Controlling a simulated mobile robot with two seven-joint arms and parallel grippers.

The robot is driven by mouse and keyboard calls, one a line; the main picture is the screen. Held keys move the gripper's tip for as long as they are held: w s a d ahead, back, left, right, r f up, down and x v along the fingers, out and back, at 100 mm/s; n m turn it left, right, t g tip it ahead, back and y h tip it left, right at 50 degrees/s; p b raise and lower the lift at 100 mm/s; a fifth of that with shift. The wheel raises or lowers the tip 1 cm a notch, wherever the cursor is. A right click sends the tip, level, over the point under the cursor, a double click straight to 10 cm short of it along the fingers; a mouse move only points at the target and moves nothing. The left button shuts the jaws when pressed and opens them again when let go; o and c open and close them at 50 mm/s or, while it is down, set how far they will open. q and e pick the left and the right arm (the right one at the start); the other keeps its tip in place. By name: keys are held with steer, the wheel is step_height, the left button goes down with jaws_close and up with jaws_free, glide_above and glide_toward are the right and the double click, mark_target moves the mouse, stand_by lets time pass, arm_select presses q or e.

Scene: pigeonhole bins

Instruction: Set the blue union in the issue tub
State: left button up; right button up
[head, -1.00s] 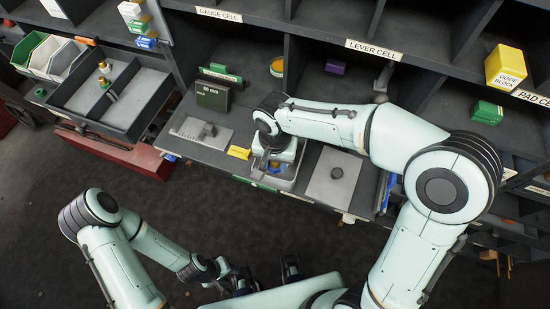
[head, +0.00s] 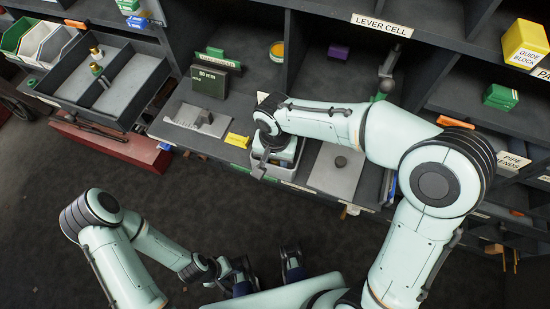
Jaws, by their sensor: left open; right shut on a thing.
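My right gripper (head: 264,167) hangs at the near left side of a light grey tub (head: 292,173) on the bench, which may be the issue tub; no label on it is readable. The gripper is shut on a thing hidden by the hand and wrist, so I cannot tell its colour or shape. I cannot make out the blue union. My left gripper (head: 267,277) is open and empty, low over the dark floor at the bottom, well away from the bench.
A grey plate with a round knob (head: 338,172) lies right of the tub. A yellow tag (head: 237,140) and a metal gauge plate (head: 200,120) lie left of it. Pigeonhole shelves rise behind, with a purple block (head: 339,51). A divided tray (head: 105,75) stands at left.

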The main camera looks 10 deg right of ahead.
arm_select(q)
steer(key=shift+s+f+b, duration=0.1)
steer(key=shift+f+b, duration=0.25)
arm_select(e)
steer(key=shift+f, duration=0.45)
steer(key=o, duration=1.2)
steer(key=shift+r, duration=0.1)
steer(key=shift+r+p, duration=1.1)
steer(key=shift+r, duration=0.25)
steer(key=shift+r+p, duration=1.25)
steer(key=shift+r, duration=0.5)
arm_select(q)
steer(key=w+r+p, duration=0.3)
steer(key=r+p, duration=0.1)
steer(key=r, duration=0.5)
steer(key=shift+w, duration=0.2)
arm_select(e)
step_height(320, 180, up, 6)
steer(key=shift+r, duration=0.1)
